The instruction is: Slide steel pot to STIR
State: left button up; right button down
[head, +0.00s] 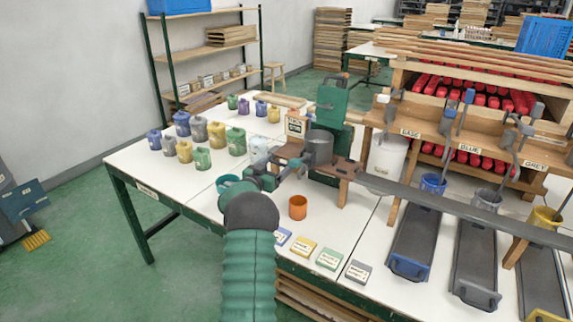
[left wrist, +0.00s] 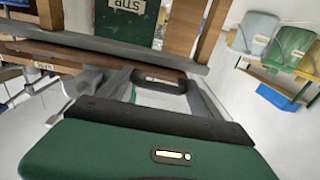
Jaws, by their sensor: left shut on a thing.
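The steel pot (head: 318,148) stands upright on a brown wooden stand (head: 342,168) at the middle of the table. The STIR sign (head: 295,127) is on a wooden block just behind and left of the pot; its lettering shows upside down in the left wrist view (left wrist: 127,6). My left gripper (head: 297,164) is at the pot's near left side, shut on it. In the left wrist view the fingers reach around a dark handle-like part (left wrist: 160,82), and the pot's body is hard to make out. My right gripper is not in view.
A long grey rail (head: 450,205) runs right from the stand. An orange cup (head: 298,207) and several colour cards (head: 303,248) are at the near edge. Several paint jugs (head: 217,135) stand at the left. Long trays (head: 415,240) lie at the right.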

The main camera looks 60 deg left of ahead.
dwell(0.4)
pick_arm(q)
jog(key=o, duration=1.6)
jog(key=shift+a, duration=0.1)
jog(key=shift+o, duration=0.9)
jog(key=shift+a+f, duration=0.2)
jog(key=shift+a, duration=0.05)
jog(key=shift+d+r, duration=0.15)
jog(key=shift+d, duration=0.1)
jog(key=p+v, duration=0.1)
jog(key=v, duration=1.5)
jog(key=shift+s+p, duration=0.35)
jog(key=shift+s, duration=0.05)
